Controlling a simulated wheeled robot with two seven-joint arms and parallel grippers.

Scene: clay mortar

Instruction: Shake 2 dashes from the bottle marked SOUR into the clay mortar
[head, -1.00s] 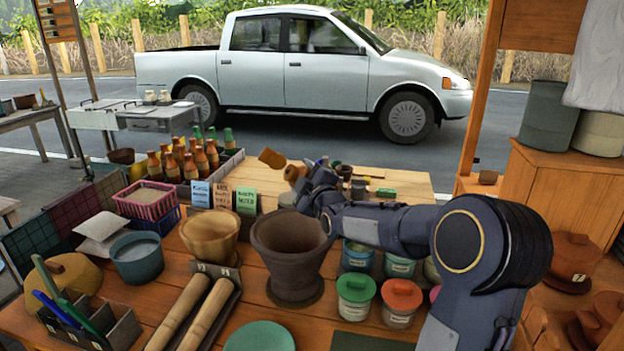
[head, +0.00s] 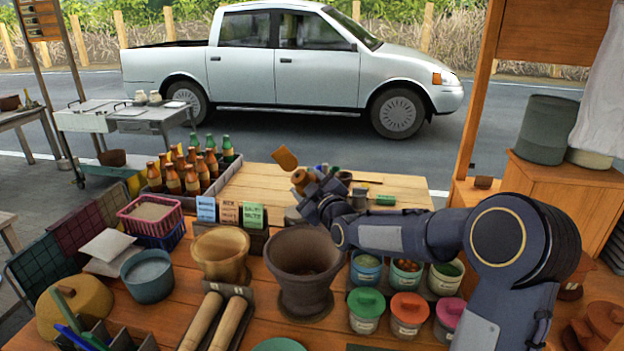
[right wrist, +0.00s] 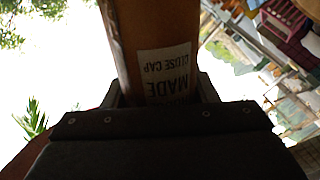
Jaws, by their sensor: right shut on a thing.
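The dark brown clay mortar (head: 303,262) stands on the wooden counter in the middle of the head view, and its bowl looks empty where I can see in. My right gripper (head: 322,190) is behind and above the mortar, shut on a brown bottle (head: 285,158). The bottle is tilted, its far end up and left; the gripper hides part of it. In the right wrist view the bottle (right wrist: 145,35) passes between the fingers, with a pale label (right wrist: 165,72) reading upside down "MADE" and "CLOSE CAP". No SOUR marking is legible. My left gripper is not in view.
A lighter wooden mortar (head: 220,252) stands left of the clay one, with two pestles (head: 215,322) in front. A crate of bottles (head: 195,172) and small label cards (head: 228,212) are behind. Lidded jars (head: 408,310) stand at the right. The wooden board (head: 405,192) behind has bare room.

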